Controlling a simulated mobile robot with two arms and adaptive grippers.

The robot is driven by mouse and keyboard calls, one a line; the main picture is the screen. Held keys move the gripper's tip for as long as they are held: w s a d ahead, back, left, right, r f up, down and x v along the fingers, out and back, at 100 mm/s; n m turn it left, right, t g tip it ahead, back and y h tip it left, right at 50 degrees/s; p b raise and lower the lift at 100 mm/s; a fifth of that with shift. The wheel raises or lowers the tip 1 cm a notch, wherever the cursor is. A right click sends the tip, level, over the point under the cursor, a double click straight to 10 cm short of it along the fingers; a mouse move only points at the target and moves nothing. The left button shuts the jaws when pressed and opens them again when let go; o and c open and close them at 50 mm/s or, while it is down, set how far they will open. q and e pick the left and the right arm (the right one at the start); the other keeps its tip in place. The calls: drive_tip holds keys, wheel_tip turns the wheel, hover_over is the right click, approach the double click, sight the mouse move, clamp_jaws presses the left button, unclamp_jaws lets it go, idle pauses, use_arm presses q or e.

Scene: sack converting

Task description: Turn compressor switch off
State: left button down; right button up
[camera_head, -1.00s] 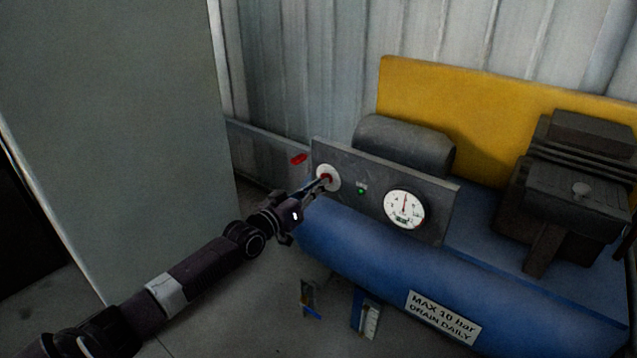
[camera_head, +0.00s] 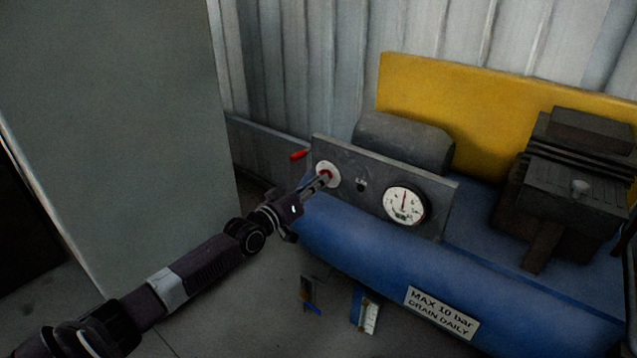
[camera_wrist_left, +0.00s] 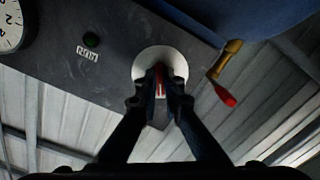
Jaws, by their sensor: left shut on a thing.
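The compressor (camera_head: 370,240) is a blue tank with a grey control panel (camera_head: 375,183) at its left end. The red switch sits on a round white plate (camera_head: 323,168) at the panel's left. My left gripper (camera_head: 324,178) reaches it from the lower left and is shut on the switch. In the left wrist view, the fingers (camera_wrist_left: 160,88) close around the red switch (camera_wrist_left: 160,80) in front of the white plate (camera_wrist_left: 149,60), hiding much of the switch. The small lamp (camera_head: 361,186) beside it looks dark; it also shows dark green in the wrist view (camera_wrist_left: 91,40). My right gripper is not in view.
A pressure gauge (camera_head: 404,206) is on the panel's right. A red-handled valve (camera_head: 299,156) sticks out behind the panel's left end, near my gripper. A large grey cabinet side (camera_head: 110,130) stands at the left. A corrugated wall (camera_head: 300,60) is behind.

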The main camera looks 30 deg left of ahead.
use_arm(q)
drive_tip(key=c, duration=2.1)
unclamp_jaws()
drive_tip(key=s, duration=0.8)
drive_tip(key=s+a, duration=0.1)
drive_tip(key=s, duration=0.3)
drive_tip(key=shift+d, duration=0.1)
